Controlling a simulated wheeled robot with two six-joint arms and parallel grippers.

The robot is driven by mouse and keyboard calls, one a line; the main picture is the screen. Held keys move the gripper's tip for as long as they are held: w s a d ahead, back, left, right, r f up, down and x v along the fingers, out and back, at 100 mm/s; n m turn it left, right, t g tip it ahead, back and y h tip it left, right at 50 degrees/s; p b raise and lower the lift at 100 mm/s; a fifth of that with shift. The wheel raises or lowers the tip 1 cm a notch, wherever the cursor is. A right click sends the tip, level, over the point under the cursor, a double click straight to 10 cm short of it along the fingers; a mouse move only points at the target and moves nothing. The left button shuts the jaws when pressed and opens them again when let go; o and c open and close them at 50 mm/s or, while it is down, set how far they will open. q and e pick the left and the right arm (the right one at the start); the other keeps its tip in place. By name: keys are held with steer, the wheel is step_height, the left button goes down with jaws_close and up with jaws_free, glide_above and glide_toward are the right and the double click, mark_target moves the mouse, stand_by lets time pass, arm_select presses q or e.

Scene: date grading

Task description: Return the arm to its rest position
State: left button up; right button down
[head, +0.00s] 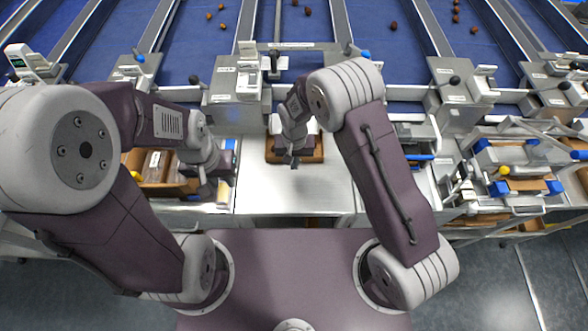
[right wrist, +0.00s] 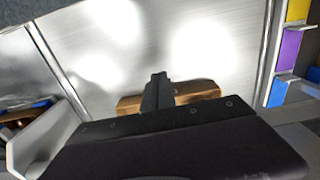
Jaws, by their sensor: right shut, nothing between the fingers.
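My right gripper (head: 292,161) is shut and empty above the middle of the metal worktop. In the right wrist view its dark fingertips (right wrist: 158,88) are together. A brown wooden-looking piece (right wrist: 198,92) lies beyond the fingers. In the head view a brown tray or block (head: 314,152) shows behind and below this gripper; the arm hides part of it. My left gripper (head: 208,188) points down at the left side of the worktop, beside a cardboard box (head: 150,178). Its fingers are too small and dark to tell open from shut.
Blue sorting lanes (head: 290,30) with scattered dates run along the back. Grey units with black knobs (head: 237,82) line their front edge. A cluttered station with blue and yellow parts (head: 505,180) stands at right. The metal worktop (head: 300,196) is clear at its front centre.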

steer(key=r, duration=0.5)
steer(key=shift+s+r+b, duration=0.2)
steer(key=shift+s+b, duration=0.05)
steer(key=shift+b, duration=0.05)
steer(key=shift+w, duration=0.1)
